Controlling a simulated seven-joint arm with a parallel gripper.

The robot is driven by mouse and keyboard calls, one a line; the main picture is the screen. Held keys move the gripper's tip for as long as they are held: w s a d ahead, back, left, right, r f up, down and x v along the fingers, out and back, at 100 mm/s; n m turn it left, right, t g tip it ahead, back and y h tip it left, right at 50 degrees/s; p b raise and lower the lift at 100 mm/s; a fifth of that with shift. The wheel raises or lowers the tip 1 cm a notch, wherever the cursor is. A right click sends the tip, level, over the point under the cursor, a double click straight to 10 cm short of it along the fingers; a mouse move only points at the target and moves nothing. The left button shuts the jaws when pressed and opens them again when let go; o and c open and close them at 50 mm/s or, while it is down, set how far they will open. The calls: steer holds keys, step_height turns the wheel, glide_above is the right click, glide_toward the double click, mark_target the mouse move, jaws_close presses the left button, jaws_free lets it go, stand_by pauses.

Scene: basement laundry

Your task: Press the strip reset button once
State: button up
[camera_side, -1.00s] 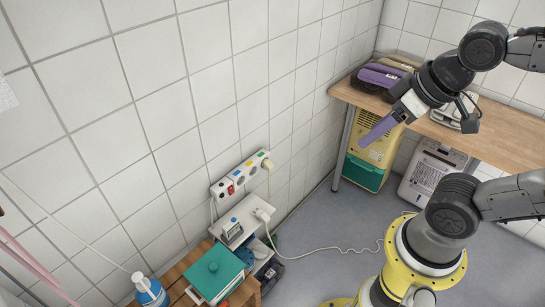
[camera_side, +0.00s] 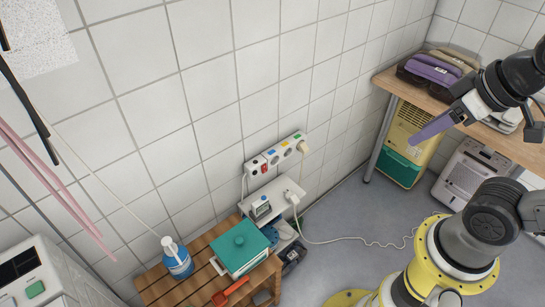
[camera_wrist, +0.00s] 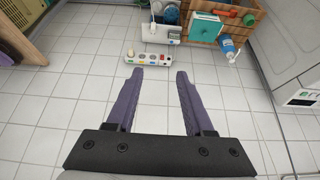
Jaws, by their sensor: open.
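A white power strip (camera_side: 284,147) is fixed to the tiled wall, with coloured sockets along it and a plug in its right end. A small red button (camera_side: 264,169) shows at its left end, on a part with a black switch. In the wrist view the strip (camera_wrist: 153,60) lies ahead, beyond the fingertips. My gripper (camera_side: 428,131) has purple fingers and is well to the right of the strip, apart from it. In the wrist view my gripper (camera_wrist: 158,73) is open, with nothing between its fingers.
Below the strip is a white shelf (camera_side: 282,186) with a small device and a plug. A slatted wooden table (camera_side: 190,289) holds a teal-lidded box (camera_side: 240,247) and a blue bottle (camera_side: 177,262). A wooden counter (camera_side: 400,81) is behind my gripper. A white cord crosses the floor.

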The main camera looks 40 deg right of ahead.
jaws_close()
stand_by(1.5)
